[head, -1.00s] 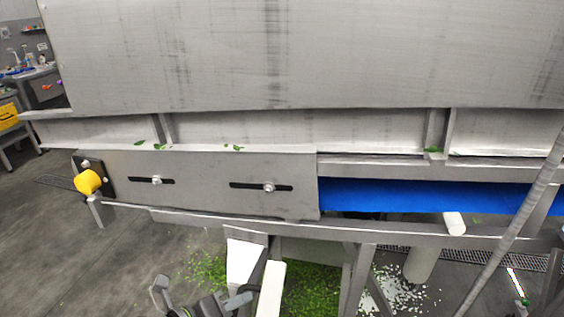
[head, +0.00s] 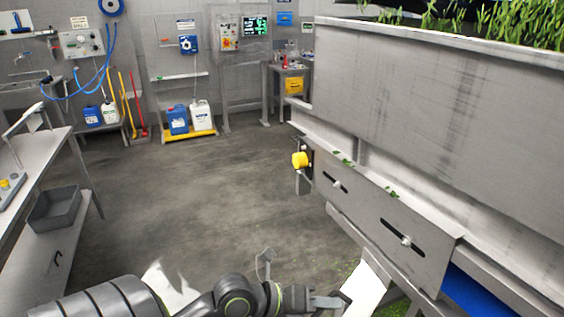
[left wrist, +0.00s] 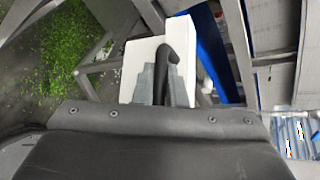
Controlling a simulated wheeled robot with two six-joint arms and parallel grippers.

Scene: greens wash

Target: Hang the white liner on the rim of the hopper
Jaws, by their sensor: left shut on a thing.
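The white liner (head: 364,284) shows as a stiff white panel at the bottom of the head view, right of my left gripper (head: 328,301). The left gripper is shut on it. In the left wrist view the liner (left wrist: 139,66) shows as two white pieces behind a dark finger (left wrist: 166,72). A large grey steel-walled vessel (head: 400,85) with greens along its top stands at the right; I cannot tell whether it is the hopper. My right gripper is not in view.
A conveyor frame with a yellow knob (head: 300,160) and a blue belt (head: 470,300) runs below the vessel. A steel table (head: 35,160) with a grey bin (head: 55,208) stands at left. Jugs (head: 202,115) stand at the back wall. A white shape (head: 165,283) lies behind my arm.

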